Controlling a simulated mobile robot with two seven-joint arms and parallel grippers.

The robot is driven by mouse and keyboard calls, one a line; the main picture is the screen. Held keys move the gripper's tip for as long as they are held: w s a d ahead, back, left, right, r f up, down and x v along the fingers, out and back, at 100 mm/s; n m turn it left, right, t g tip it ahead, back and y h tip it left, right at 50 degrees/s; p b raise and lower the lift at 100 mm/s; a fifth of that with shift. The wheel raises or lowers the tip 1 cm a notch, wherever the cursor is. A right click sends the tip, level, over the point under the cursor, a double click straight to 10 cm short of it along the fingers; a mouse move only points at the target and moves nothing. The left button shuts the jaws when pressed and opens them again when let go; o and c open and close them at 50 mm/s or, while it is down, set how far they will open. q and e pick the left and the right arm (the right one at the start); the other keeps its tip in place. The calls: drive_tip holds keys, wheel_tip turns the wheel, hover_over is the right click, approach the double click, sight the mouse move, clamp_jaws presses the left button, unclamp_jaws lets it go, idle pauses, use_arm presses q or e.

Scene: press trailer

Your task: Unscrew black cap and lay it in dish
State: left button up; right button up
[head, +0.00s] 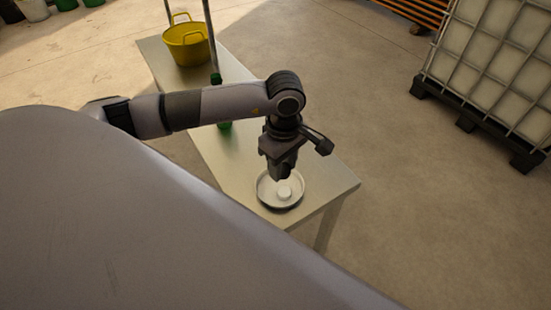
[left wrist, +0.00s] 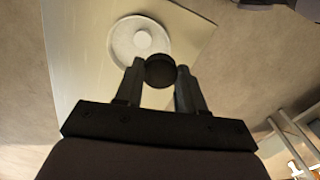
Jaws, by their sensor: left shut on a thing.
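My left gripper (head: 283,174) hangs over the near end of the bench, above the dish (head: 262,197). In the left wrist view the left gripper (left wrist: 158,78) is shut on a round black cap (left wrist: 160,70), held between its fingertips. The dish (left wrist: 118,50) shows just past the cap in that view. The dish is shallow and round, and a small white round piece (head: 284,193) lies in it; this piece also shows in the left wrist view (left wrist: 143,39). In the head view the black cap cannot be told from the dark fingers. My right gripper is not in view.
The narrow bench (head: 325,187) carries a yellow tub (head: 187,48) at its far end. A green item (head: 224,126) is partly hidden behind my left arm. A caged white tank (head: 490,55) on a black pallet stands at the right. Floor between them is clear.

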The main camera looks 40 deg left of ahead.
sight(275, 183)
use_arm(q)
drive_tip(key=n, duration=0.3)
drive_tip(key=w+n, duration=0.1)
drive_tip(key=shift+a+r+b, duration=0.15)
drive_tip(key=shift+a+b, duration=0.2)
drive_tip(key=shift+b, duration=0.05)
drive_tip(key=w+a+r+n+b, duration=0.2)
drive_tip(key=a+n+b, duration=0.15)
drive_tip(key=n, duration=1.35)
drive_tip(key=w+a+r+n+b, duration=0.2)
drive_tip(key=n+b, duration=0.2)
drive_tip(key=n, duration=1.2)
drive_tip(key=f+b, duration=0.1)
drive_tip(key=f, duration=1.2)
drive_tip(key=f+b, duration=0.1)
drive_tip(key=f, duration=0.5)
drive_tip(key=shift+w+d+f+b, duration=0.2)
drive_tip(key=shift+w+f+b, duration=0.05)
drive_tip(key=shift+b, duration=0.1)
